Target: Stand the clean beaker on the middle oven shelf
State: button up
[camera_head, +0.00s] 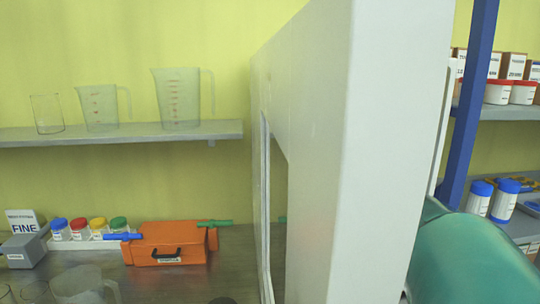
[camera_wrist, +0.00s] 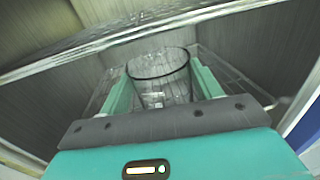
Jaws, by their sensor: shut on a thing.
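My gripper (camera_wrist: 162,88) is shut on a clear glass beaker (camera_wrist: 160,70), with one teal finger on each side of it. The beaker's open rim shows, and it looks upright. In the wrist view it is inside a grey metal chamber, over a wire shelf (camera_wrist: 228,78). I cannot tell whether the beaker's base touches the wires. A bright metal edge (camera_wrist: 130,28) crosses above the beaker. In the head view a tall white oven panel (camera_head: 375,150) hides the gripper, the beaker and the shelf.
A grey wall shelf (camera_head: 120,134) at left bears a glass beaker (camera_head: 47,114) and two plastic jugs (camera_head: 180,98). An orange case (camera_head: 170,245) and several colour-capped bottles (camera_head: 97,229) stand on the bench below. A blue post (camera_head: 470,100) and stocked shelves (camera_head: 515,113) are at right.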

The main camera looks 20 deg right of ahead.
jog(key=x, duration=0.5)
jog(key=shift+w+d, duration=0.1)
jog(key=shift+w, duration=0.2)
jog(key=x, duration=0.4)
jog(key=shift+w+f, duration=0.1)
jog(key=shift+f, duration=0.7)
jog(key=shift+f, duration=0.2)
jog(key=o, duration=1)
jog(key=shift+s+r, duration=0.2)
jog(key=shift+r, duration=0.05)
jog(key=v, duration=1.2)
